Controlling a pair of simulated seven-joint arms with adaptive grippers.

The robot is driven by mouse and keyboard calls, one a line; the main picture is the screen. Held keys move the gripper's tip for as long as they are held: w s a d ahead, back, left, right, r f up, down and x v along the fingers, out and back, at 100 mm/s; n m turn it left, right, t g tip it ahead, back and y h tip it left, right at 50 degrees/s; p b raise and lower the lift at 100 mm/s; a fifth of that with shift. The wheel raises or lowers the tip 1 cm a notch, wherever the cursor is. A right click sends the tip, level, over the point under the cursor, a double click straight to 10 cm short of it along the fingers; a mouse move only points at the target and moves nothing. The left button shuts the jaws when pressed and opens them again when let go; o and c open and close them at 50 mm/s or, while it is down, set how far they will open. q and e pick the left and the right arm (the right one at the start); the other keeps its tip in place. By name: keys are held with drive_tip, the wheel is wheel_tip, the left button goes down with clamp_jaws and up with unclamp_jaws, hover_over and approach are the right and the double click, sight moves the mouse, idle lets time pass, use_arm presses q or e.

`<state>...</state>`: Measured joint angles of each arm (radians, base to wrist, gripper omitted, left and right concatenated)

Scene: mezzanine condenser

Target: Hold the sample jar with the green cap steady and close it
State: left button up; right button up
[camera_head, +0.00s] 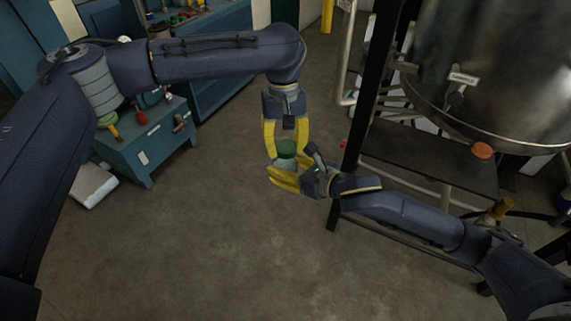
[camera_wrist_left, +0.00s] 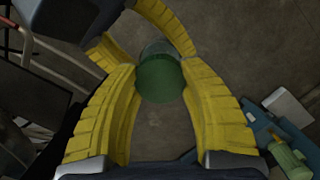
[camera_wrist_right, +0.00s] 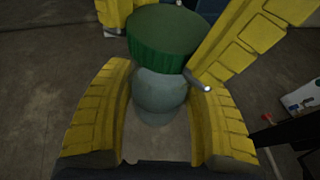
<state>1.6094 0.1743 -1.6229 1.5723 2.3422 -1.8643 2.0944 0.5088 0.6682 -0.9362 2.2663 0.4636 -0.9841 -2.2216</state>
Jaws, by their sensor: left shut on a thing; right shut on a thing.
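The sample jar (camera_wrist_right: 160,95) is a small grey-green translucent vessel with a wide ribbed green cap (camera_wrist_right: 162,38) directly on top. The cap also shows in the head view (camera_head: 286,147) and from above in the left wrist view (camera_wrist_left: 160,82). My left gripper (camera_head: 286,140) points down from above, its yellow fingers shut on the cap from both sides. My right gripper (camera_head: 284,174) comes in from the right and is shut around the jar body below the cap. The jar is held in the air. I cannot tell how tightly the cap is seated.
A large metal tank (camera_head: 490,75) on a dark frame stands at right, close behind my right arm. An orange knob (camera_head: 482,150) sits under the tank. Blue cabinets (camera_head: 150,138) stand at back left. The floor (camera_head: 190,250) in front is clear.

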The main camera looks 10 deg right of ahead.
sight(285, 169)
use_arm(q)
drive_tip(key=shift+f, duration=0.1)
drive_tip(key=shift+s+f, duration=0.1)
drive_tip(key=shift+f, duration=0.05)
idle(0.6)
drive_tip(key=shift+f, duration=0.75)
drive_tip(key=shift+f, duration=0.9)
idle(0.7)
drive_tip(key=shift+r, duration=0.2)
drive_tip(key=shift+r, duration=0.25)
idle(0.3)
drive_tip(key=shift+r, duration=0.35)
idle(0.6)
drive_tip(key=shift+a+f, duration=0.1)
drive_tip(key=shift+f, duration=0.8)
drive_tip(key=shift+c, duration=0.2)
idle(0.7)
